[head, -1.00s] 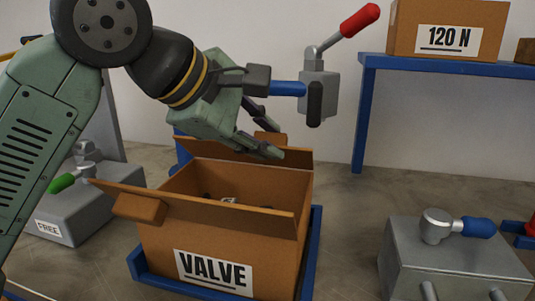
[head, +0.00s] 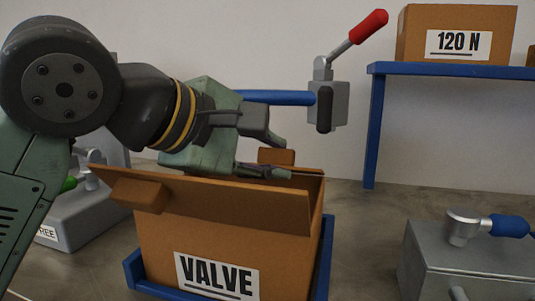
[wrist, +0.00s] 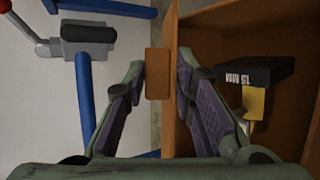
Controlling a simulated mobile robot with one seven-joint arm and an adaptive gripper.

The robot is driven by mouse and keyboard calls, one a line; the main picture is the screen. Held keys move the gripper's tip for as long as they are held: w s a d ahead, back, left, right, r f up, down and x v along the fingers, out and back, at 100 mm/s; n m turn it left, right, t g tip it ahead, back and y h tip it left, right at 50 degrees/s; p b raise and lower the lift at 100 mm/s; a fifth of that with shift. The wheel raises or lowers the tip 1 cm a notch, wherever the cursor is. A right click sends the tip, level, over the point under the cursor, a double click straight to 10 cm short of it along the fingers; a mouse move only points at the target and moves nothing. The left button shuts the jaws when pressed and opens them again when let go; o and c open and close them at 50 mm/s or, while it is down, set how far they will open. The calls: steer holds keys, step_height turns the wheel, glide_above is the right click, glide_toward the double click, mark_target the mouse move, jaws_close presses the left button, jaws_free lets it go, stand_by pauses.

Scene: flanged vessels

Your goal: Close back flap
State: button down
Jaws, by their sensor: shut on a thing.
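The open cardboard box labelled VALVE (head: 150,240) has its front flap (head: 230,203) tilted up, with a block tab on its left. The back flap (head: 308,181) is raised and mostly hidden behind my gripper and the front flap. Its tab (head: 276,157) shows at the back. My gripper (head: 283,158) reaches over the box to this tab. In the wrist view, the brown tab (wrist: 157,73) lies between the two fingers of my gripper (wrist: 160,80), which is shut on it. The back flap's edge runs just right of the tab.
A dark part marked 15 MM (wrist: 258,72) lies inside the box. The box stands in a blue frame (head: 327,245). A red-handled lever valve (head: 328,100) on a blue pipe is close behind. A grey valve block (head: 460,255) stands at right, a blue shelf (head: 450,70) behind.

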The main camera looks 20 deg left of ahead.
steer(key=shift+d+f, duration=0.1)
steer(key=shift+f, duration=0.25)
steer(key=c, duration=1.5)
jaws_free()
steer(key=shift+w, duration=0.15)
steer(key=shift+c, duration=0.2)
steer(key=shift+o, duration=0.5)
steer(key=shift+r, duration=0.1)
steer(key=shift+v, duration=6.05)
steer(key=shift+c, duration=0.5)
